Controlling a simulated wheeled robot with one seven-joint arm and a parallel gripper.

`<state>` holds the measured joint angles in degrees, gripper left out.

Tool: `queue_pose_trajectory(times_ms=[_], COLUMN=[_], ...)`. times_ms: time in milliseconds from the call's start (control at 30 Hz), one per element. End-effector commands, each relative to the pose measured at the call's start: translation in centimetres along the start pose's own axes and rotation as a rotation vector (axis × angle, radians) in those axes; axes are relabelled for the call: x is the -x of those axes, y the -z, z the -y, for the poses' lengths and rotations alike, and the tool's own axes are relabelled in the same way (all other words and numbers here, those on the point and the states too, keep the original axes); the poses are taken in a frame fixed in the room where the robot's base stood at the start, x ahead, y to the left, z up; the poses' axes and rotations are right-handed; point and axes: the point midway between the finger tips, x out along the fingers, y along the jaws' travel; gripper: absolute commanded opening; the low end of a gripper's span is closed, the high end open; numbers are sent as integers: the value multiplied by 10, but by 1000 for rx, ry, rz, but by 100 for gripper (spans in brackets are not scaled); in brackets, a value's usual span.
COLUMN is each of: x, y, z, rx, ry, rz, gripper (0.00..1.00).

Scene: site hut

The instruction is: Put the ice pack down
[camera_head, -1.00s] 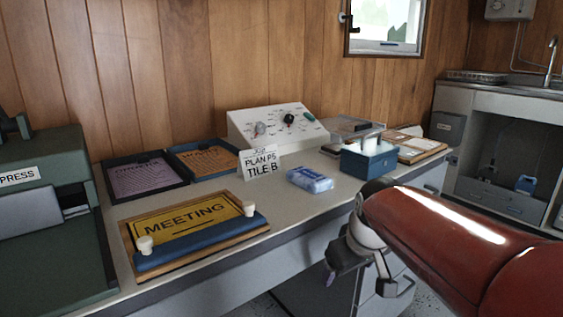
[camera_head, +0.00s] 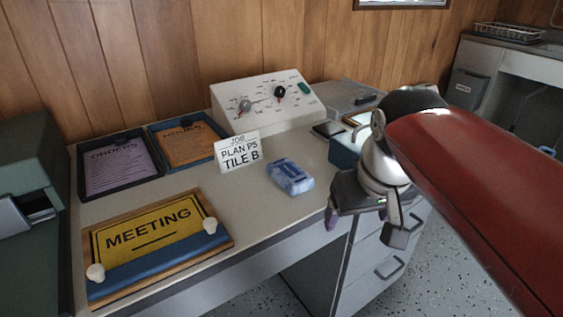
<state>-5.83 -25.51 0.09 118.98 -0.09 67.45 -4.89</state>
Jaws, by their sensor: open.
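The ice pack (camera_head: 290,177) is a small blue and white packet lying flat on the grey worktop (camera_head: 262,221). It is just right of a white card reading "PLAN P5 TILE B" (camera_head: 238,151). My gripper (camera_head: 362,228) is at the worktop's front edge, to the right of the ice pack and apart from it. It is open and I see nothing between its fingers.
A yellow MEETING sign (camera_head: 155,232) on a wooden board lies front left. Two trays of papers (camera_head: 118,168) and a white control panel (camera_head: 262,104) stand behind. A blue box (camera_head: 345,152) is partly hidden by my arm. Bare worktop lies before the ice pack.

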Motion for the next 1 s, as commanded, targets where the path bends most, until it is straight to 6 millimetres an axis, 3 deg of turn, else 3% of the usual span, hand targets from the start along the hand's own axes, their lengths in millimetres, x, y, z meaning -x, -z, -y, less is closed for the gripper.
queue_pose_trajectory(times_ms=[367, 633, 800, 1000], x=[22, 27, 26, 11], y=[77, 151, 170, 167], z=[24, 64, 79, 82], rx=[153, 333, 393, 404], ry=[37, 81, 95, 98], rz=[122, 267, 315, 325], gripper=[78, 78, 78, 78])
